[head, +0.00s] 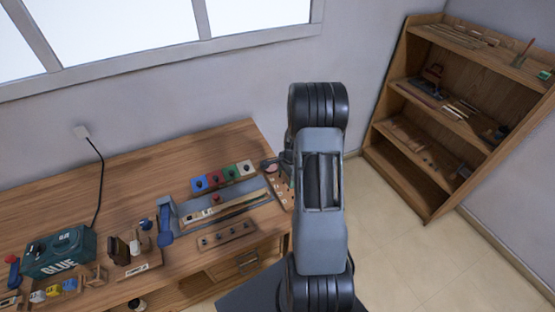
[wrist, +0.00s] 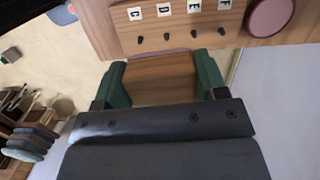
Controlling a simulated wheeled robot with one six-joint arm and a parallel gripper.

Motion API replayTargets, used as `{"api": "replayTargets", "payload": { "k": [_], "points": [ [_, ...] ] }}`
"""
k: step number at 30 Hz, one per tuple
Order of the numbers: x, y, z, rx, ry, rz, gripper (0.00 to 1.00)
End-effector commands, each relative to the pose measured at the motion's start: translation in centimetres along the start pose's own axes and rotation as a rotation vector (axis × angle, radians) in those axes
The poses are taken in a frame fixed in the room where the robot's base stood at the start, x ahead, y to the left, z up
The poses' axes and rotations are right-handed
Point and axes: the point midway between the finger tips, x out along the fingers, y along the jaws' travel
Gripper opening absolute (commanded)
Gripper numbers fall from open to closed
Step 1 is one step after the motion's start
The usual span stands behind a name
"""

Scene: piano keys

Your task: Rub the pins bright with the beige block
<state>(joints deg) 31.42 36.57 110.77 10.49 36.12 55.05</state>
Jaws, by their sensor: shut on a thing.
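My gripper (wrist: 160,73) has green fingers closed on the two sides of a plain tan-brown wooden block (wrist: 160,80), probably the beige block. Just past the block in the wrist view is a wooden board (wrist: 120,20) with white tiles lettered C, D, E and F. A row of small dark pins (wrist: 194,33) stands below the letters. The block is close to the pin row, and I see a small gap between them. In the head view my arm hides the gripper and the block. Part of the pin board (head: 283,194) shows left of the arm, at the table's right end.
A pink round pad (wrist: 270,17) sits right of the letters. On the wooden table (head: 130,175) are a row of coloured blocks (head: 213,180), a long tray (head: 245,203), a knobbed strip (head: 227,235) and a green GLUE box (head: 60,252). Shelves (head: 450,115) stand at the right.

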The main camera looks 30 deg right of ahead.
Motion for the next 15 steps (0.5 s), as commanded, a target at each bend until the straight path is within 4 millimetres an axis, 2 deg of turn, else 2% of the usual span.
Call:
{"api": "replayTargets", "payload": {
  "k": [5, 15],
  "points": [
    [0.0, 0.1, -0.5, 0.051, -0.002, -0.005, 0.39],
    [2.5, -0.1, -0.4, 0.043, -0.003, -0.004, 0.39]
  ]
}}
